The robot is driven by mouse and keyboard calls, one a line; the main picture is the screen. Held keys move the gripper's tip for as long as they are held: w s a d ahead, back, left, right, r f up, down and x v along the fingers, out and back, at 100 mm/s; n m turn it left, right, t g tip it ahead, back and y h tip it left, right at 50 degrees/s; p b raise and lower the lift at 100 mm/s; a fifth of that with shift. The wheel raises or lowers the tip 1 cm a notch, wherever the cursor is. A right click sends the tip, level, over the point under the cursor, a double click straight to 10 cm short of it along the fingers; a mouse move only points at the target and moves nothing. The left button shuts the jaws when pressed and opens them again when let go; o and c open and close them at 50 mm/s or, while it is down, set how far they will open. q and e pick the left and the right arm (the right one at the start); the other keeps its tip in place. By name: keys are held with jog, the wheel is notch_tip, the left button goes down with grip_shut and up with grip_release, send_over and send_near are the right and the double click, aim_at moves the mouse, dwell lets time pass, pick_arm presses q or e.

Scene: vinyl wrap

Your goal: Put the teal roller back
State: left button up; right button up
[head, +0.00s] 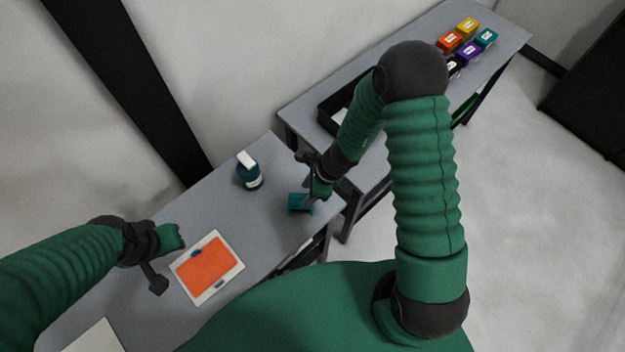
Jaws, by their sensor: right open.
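The teal roller (299,204) appears as a small teal piece on the near grey table, close to its right end. My right gripper (314,186) is open and right beside the roller, reaching down from above. Its fingers partly hide the roller's upper right side, and I cannot tell whether they touch it.
A teal bottle (252,178) with a white top stands behind the panel. A black tray (330,119) lies on the second table (408,45), partly hidden by my right arm. Several coloured boxes (467,28) stand at its far end. A pale sheet (92,338) lies at lower left.

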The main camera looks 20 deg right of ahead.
jog(key=s+d+r+n+h, duration=0.1)
jog(key=s+d+r+n, duration=0.15)
jog(key=r+n, duration=0.45)
jog(key=s+d+r+n+t+h, duration=0.1)
jog(key=s+r+n+h, duration=0.1)
jog(key=s+r+n, duration=0.35)
jog(key=s+d+r+n+h, duration=0.1)
jog(key=r+n, duration=0.6)
jog(key=n, duration=0.4)
pick_arm(q)
jog(key=s+b+x, duration=0.3)
jog(key=b+x, duration=1.2)
jog(key=b, duration=0.1)
jog(key=shift+s+f, duration=0.35)
pick_arm(e)
jog(key=s+x, duration=0.2)
jog(key=x, duration=0.6)
jog(key=s+f+x, duration=0.1)
jog(key=s+x, duration=0.1)
jog(key=x, duration=0.6)
jog(key=shift+w+f, duration=0.35)
jog(key=shift+f, duration=0.05)
pick_arm(q)
jog(key=shift+d, duration=0.15)
pick_arm(e)
jog(key=shift+a+m, duration=0.1)
jog(key=shift+m, duration=0.15)
